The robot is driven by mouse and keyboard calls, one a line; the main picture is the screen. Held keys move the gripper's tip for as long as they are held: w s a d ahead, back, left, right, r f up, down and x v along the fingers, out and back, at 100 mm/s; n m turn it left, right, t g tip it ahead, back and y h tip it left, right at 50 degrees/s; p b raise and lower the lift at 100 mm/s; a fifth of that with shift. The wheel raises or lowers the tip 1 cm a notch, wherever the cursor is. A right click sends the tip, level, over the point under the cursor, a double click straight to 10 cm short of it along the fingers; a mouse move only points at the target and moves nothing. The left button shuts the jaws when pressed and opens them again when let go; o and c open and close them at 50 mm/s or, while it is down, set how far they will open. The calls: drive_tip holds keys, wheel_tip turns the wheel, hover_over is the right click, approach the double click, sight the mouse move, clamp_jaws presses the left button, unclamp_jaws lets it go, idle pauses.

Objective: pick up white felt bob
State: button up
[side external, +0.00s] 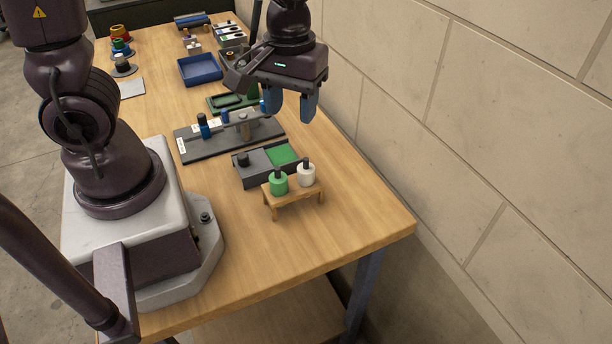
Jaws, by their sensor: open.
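The white felt bob (306,175) is a small white cylinder with a dark stem on top. It stands upright on the right side of a small wooden stand (292,193) near the front of the table. A green bob (279,184) of the same shape stands to its left on the same stand. My gripper (291,108) is open with blue fingers pointing down. It hangs above the table, farther back than the stand and apart from the white bob. Nothing shows between its fingers.
A grey box with a green pad (284,154) and a black knob sits just behind the stand. Behind it lies a dark fixture plate (186,146) with blue posts. A blue tray (200,70) is farther back. The table front is clear; a block wall (480,120) runs along the right.

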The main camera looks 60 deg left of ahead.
sight(305, 159)
drive_tip(key=w+f+n, duration=0.1)
drive_tip(key=f+n, duration=0.2)
drive_tip(key=w+f+n, duration=0.1)
drive_tip(key=f+n, duration=0.2)
drive_tip(key=f, duration=0.1)
drive_tip(key=w+f+n, duration=0.1)
drive_tip(key=f+n, duration=0.3)
drive_tip(key=shift+w+a+f, duration=0.1)
drive_tip(key=shift+w+a, duration=0.05)
drive_tip(key=shift+a, duration=0.1)
drive_tip(key=f, duration=0.4)
drive_tip(key=shift+s+a, duration=0.2)
drive_tip(key=shift+a, duration=0.2)
drive_tip(key=shift+f, duration=0.6)
drive_tip(key=c, duration=0.7)
